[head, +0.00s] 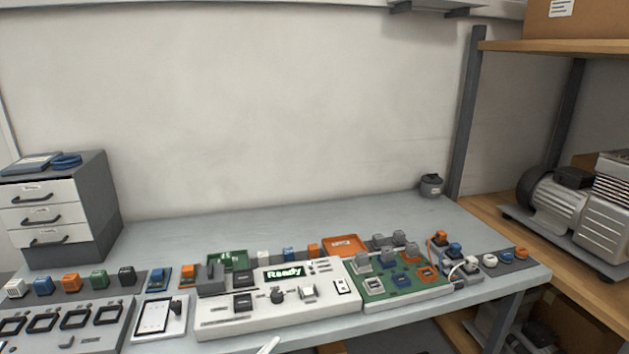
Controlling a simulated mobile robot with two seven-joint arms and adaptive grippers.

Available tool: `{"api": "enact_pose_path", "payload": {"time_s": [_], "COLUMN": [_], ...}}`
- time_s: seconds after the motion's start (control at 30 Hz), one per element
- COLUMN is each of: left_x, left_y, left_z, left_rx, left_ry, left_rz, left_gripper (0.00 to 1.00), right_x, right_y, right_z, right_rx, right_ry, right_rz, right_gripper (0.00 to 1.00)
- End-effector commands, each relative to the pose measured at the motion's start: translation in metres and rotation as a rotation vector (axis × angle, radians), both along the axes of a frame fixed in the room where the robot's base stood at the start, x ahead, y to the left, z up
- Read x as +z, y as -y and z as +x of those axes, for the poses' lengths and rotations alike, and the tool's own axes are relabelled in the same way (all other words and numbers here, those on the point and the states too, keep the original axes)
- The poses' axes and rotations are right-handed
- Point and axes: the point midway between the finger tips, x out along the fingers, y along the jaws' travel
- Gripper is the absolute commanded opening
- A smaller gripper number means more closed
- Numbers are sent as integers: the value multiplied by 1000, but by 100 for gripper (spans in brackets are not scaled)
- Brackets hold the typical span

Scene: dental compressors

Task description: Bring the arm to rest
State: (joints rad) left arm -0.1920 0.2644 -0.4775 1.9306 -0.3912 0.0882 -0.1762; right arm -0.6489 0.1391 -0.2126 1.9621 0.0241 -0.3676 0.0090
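Neither of my grippers can be made out in the head view. A small white tip (268,345) shows at the bottom edge in front of the table; I cannot tell what it belongs to. The grey table (180,232) holds a white test unit (232,322) whose display (285,273) reads "Ready". To its right is a green board (400,292) with grey, blue and orange sockets and grey blocks on it.
At the left are a drawer cabinet (92,195), a row of coloured blocks (71,283) and a grey panel (75,341). A small grey pot (431,186) stands at the back right. A shelf (485,207) with a compressor (560,197) is at the right. The table's back is clear.

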Motion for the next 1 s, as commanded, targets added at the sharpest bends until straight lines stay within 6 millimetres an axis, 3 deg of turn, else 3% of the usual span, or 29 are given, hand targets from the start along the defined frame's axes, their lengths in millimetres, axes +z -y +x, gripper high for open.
{"api": "enact_pose_path", "payload": {"time_s": [0.03,0.2,0.3,0.4,0.6,1.0], "left_x": [-33,-127,-172,-204,-232,-233], "left_y": [-18,-73,-98,-117,-133,-134], "left_z": [-9,-52,-85,-116,-149,-150], "left_rx": [57,227,309,371,432,434], "left_ry": [-115,-451,-615,-737,-852,-858], "left_rz": [-31,-115,-151,-178,-203,-205], "left_gripper": [37,37,37,37,37,37], "right_x": [0,1,1,1,1,1], "right_y": [0,0,0,0,0,0], "right_z": [0,0,0,0,0,0], "right_rx": [0,1,1,1,1,1], "right_ry": [1,2,2,1,1,1], "right_rz": [0,0,0,0,0,0], "right_gripper": [51,51,51,51,51,51]}}
